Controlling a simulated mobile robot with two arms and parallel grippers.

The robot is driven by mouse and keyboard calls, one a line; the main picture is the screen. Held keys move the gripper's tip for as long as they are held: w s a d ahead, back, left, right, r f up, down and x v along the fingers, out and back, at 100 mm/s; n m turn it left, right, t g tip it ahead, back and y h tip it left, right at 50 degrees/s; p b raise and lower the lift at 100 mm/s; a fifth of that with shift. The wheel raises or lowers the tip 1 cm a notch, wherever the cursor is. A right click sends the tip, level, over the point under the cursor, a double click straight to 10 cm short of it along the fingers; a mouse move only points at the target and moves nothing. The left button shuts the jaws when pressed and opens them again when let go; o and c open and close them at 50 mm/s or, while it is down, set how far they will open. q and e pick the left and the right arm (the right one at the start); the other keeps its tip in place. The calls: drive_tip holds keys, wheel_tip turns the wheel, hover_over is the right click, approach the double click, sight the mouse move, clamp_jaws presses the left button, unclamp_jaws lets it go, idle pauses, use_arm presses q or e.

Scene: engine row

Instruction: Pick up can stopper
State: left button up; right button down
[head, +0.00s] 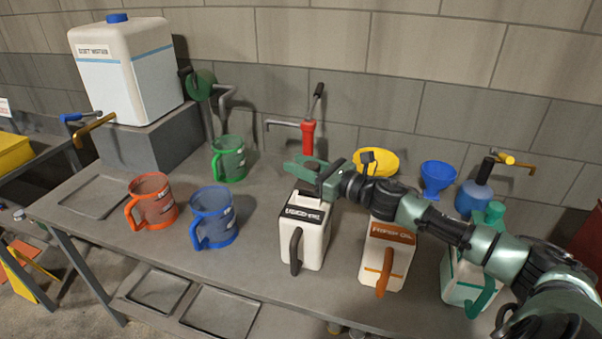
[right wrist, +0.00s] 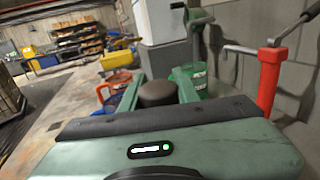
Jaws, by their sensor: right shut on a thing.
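My right gripper (head: 303,169) is over the top of the white can with a dark label (head: 311,236). In the right wrist view, its two green fingers (right wrist: 161,88) are closed around a round dark brown stopper (right wrist: 158,94). In the head view the gripper hides the stopper, and I cannot tell whether it still touches the can. The can stands upright on the grey bench, its dark handle facing the front. My left gripper is not in view.
An orange-labelled can (head: 385,250) and a green-handled can (head: 458,275) stand to the right. Red (head: 154,197), blue (head: 213,213) and green jugs (head: 229,155) stand left. A red pump (head: 308,135), yellow funnel (head: 378,160) and blue funnel (head: 437,177) are behind.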

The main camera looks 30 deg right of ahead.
wheel_tip(320, 180, up, 18)
drive_tip(key=p, duration=0.5)
drive_tip(key=c, duration=1.8)
unclamp_jaws()
clamp_jaws()
wheel_tip(320, 180, up, 5)
drive_tip(key=p, duration=0.5)
